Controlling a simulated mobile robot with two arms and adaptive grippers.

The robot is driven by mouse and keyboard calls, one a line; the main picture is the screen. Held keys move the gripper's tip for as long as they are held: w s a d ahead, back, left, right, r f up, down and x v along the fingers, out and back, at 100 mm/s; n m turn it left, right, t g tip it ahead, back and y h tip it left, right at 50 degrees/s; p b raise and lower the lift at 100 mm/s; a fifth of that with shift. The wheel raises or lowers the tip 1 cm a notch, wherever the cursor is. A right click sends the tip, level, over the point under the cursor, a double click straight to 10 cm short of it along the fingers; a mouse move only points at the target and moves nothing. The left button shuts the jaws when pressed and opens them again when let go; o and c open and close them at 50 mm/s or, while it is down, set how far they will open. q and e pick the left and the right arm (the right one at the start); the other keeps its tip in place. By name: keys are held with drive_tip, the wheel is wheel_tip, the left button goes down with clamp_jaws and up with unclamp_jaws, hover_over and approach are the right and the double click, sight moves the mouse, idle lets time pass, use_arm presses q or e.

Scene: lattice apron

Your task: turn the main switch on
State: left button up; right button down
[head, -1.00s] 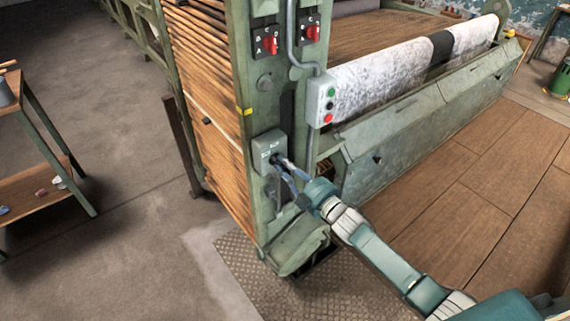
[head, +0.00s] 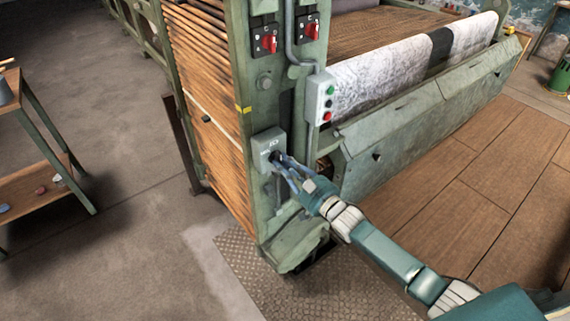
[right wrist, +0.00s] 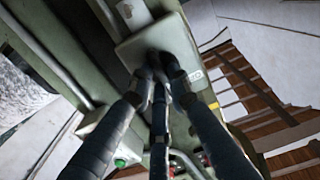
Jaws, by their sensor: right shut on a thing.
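The main switch is a grey-green box (head: 266,146) on the front of the machine's green end post, below the push-button box. My right gripper (head: 279,161) reaches it from the lower right, with its fingertips at the box's front. In the right wrist view the dark fingers (right wrist: 160,78) are closed together on the switch's dark knob, in front of the box plate (right wrist: 152,42). The knob is almost wholly hidden by the fingers, so its angle cannot be read. A small pale label (right wrist: 194,75) shows beside the fingertips. My left gripper is not in view.
Above are two red rotary switches (head: 268,43) and a push-button box (head: 320,98) with green, black and red buttons. A conduit runs up the post. A long metal trough (head: 420,105) extends right. A work table (head: 35,190) stands left, with open floor between.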

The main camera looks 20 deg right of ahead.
drive_tip(key=shift+f, duration=0.15)
idle(0.3)
drive_tip(key=c, duration=1.6)
unclamp_jaws()
drive_tip(key=shift+c, duration=0.2)
drive_tip(key=v, duration=1.2)
